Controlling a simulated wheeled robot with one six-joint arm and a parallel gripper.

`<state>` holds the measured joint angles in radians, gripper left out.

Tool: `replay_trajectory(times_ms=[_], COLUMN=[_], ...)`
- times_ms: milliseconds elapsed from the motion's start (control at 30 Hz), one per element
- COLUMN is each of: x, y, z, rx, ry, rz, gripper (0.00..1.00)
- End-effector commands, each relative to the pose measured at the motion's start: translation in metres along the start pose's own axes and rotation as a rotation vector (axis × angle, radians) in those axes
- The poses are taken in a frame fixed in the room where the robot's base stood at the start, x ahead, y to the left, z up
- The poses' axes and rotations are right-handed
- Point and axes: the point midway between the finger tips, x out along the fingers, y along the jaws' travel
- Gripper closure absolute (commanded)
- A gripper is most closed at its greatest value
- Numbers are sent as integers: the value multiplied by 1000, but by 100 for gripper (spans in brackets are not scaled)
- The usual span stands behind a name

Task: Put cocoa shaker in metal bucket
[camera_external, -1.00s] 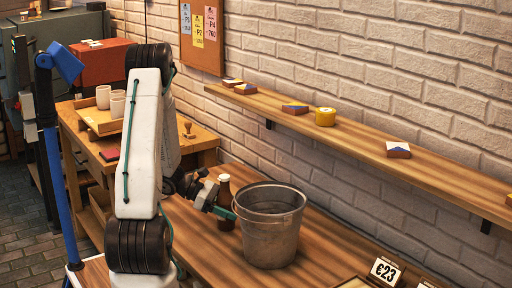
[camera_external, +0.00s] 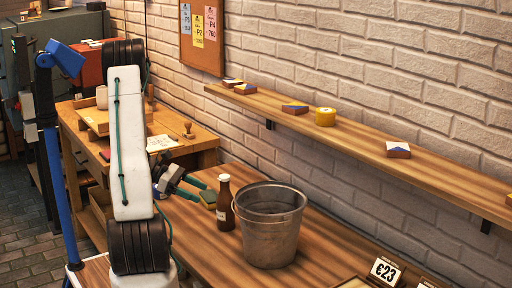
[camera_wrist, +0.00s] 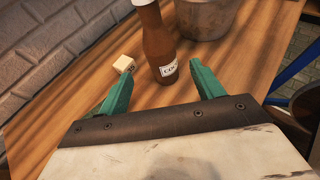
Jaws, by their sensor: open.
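The cocoa shaker (camera_external: 225,206) is a brown bottle with a white label, upright on the wooden counter just left of the metal bucket. It also shows in the wrist view (camera_wrist: 158,42), just beyond my fingertips, with its top cut off. The grey metal bucket (camera_external: 269,229) stands upright on the counter; it also shows in the wrist view (camera_wrist: 204,18), behind and right of the shaker. My gripper (camera_external: 192,188) is open, its green fingers left of the shaker and apart from it. In the wrist view my gripper (camera_wrist: 160,78) has nothing between its fingers.
A pale block (camera_wrist: 124,64) lies near my left finger in the wrist view. A wall shelf (camera_external: 350,142) runs above the counter.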

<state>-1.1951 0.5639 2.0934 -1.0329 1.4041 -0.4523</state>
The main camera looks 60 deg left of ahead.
Motion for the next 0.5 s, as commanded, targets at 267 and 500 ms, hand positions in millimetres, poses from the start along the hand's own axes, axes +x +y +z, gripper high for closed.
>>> replay_trajectory(times_ms=[267, 500], x=[0, -20], y=[0, 0], z=[1, 49], rx=[1, 9], ry=[0, 3], rz=[0, 2], gripper=[34, 34])
